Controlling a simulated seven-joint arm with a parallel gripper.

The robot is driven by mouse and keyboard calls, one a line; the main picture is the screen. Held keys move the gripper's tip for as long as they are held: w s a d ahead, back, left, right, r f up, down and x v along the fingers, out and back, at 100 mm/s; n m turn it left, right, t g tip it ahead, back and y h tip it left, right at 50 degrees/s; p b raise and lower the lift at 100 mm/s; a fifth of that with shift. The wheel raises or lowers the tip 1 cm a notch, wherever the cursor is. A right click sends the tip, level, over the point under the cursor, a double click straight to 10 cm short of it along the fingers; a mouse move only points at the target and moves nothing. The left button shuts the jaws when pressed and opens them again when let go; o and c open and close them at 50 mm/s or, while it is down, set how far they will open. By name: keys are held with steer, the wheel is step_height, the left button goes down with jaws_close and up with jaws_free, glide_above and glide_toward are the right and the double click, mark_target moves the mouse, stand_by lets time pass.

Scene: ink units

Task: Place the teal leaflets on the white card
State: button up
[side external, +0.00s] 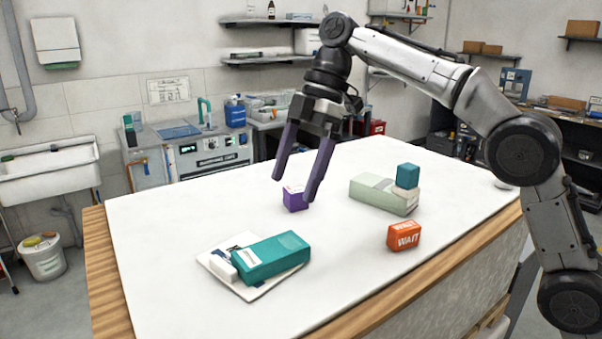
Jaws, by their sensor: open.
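A teal block with a white label (268,257), which looks like the teal leaflets, lies flat on a white card (250,291) at the front left of the table. A small white block (221,267) lies against its left end, also on the card. The card shows some dark print, and the teal block hides much of it. My gripper (294,190) is open, with two long purple fingers pointing down, and it holds nothing. It is above the table, behind and to the right of the teal block and apart from it.
A purple cube (295,199) stands by my fingertips; whether they touch is unclear. A pale green box (380,195) with a teal cube (407,175) on it is to the right. An orange block (403,236) stands front right. The table's left side (150,230) is clear.

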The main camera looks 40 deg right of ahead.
steer(key=shift+r, duration=0.15)
steer(key=s+d+f+m+t+h, duration=0.2)
steer(key=s+d+m+t, duration=0.1)
steer(key=s+d+m, duration=0.85)
steer(key=s+d+f+m+t+h, duration=0.1)
steer(key=s+d+f+m, duration=0.2)
steer(key=s+f, duration=0.3)
steer(key=s+d+f+m+t+h, duration=0.1)
steer(key=s+d+f+m, duration=0.2)
steer(key=s+f, duration=0.4)
steer(key=s+d, duration=0.1)
steer(key=s, duration=0.4)
steer(key=shift+d+f+t, duration=0.2)
steer(key=shift+t, duration=0.1)
